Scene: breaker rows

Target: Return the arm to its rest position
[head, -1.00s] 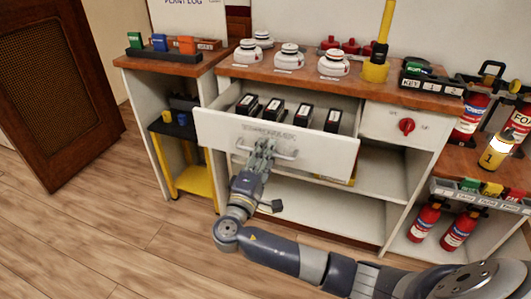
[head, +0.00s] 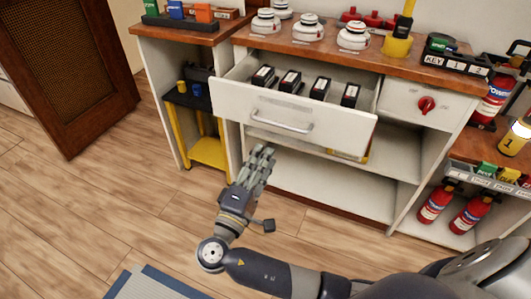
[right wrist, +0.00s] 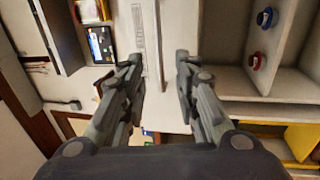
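My right gripper (head: 264,152) is in front of the cabinet, a little below and left of the open drawer's handle (head: 282,121), and clear of it. In the right wrist view my right gripper (right wrist: 159,62) has its fingers apart with nothing held between them. The white drawer (head: 345,134) is pulled out, and several black breaker-like blocks (head: 290,80) stand in it. My right arm reaches in from the lower right of the head view. My left gripper is not in view.
Smoke detectors (head: 308,27) stand on the wooden top above the drawer. A red knob (head: 426,104) is on the front to its right. Red extinguishers (head: 437,202) stand in the lower right shelf. A yellow-legged stand (head: 207,151) is at left. The wooden floor (head: 110,210) is open there.

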